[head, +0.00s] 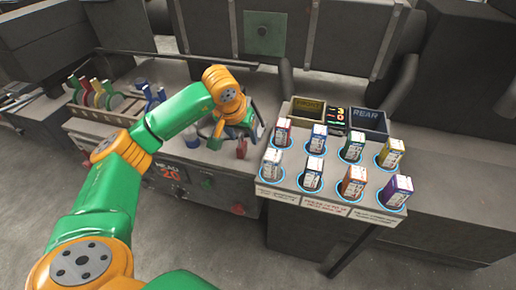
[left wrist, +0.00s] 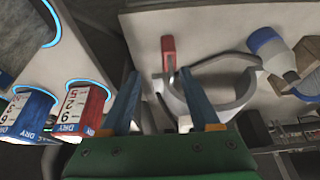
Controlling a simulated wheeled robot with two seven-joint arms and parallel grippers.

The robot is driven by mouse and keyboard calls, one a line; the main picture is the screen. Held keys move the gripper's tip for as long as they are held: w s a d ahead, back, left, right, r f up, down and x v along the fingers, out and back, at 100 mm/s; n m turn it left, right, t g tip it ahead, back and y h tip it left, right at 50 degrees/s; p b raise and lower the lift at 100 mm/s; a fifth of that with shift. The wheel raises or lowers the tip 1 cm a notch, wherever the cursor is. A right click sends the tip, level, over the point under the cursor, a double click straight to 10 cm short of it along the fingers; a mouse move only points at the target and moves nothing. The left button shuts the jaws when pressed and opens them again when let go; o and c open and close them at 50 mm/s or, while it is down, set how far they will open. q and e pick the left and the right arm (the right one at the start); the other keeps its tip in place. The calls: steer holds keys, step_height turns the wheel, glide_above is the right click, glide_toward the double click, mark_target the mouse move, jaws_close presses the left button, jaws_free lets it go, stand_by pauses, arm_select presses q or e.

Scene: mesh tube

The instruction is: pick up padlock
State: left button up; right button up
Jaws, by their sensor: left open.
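A small red object (head: 241,149) stands on the grey bench top, just below my left gripper (head: 243,126) in the head view. It also shows in the left wrist view (left wrist: 168,52), beyond my left gripper (left wrist: 159,74). It may be the padlock, but its shape is too small to be sure. My left gripper is open, with blue fingers apart and nothing clearly held between them. A pale grey curved piece (left wrist: 237,97) lies beside and partly behind the right finger in the wrist view. My right gripper is not in view.
A tray (head: 278,182) of several upright boxes in blue-ringed holes stands to the right. Behind it are two bins (head: 369,121). A blue-and-white bottle (left wrist: 268,48) stands near the gripper. A rack of coloured tools (head: 100,95) is at the left.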

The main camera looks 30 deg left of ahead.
mark_target(241, 145)
arm_select(q)
steer(key=shift+w+a+f, duration=0.1)
steer(key=shift+f, duration=0.1)
steer(key=f, duration=0.2)
steer(key=w+a+f+p, duration=0.1)
steer(key=f, duration=0.1)
steer(key=a+f+p, duration=0.1)
steer(key=shift+w+f, duration=0.2)
steer(key=shift+f, duration=0.2)
steer(key=shift+w+f, duration=0.15)
steer(key=shift+f, duration=0.1)
steer(key=shift+d, duration=0.15)
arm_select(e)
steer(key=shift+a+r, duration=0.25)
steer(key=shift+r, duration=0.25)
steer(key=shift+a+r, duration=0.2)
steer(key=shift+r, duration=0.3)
arm_select(q)
jaws_close()
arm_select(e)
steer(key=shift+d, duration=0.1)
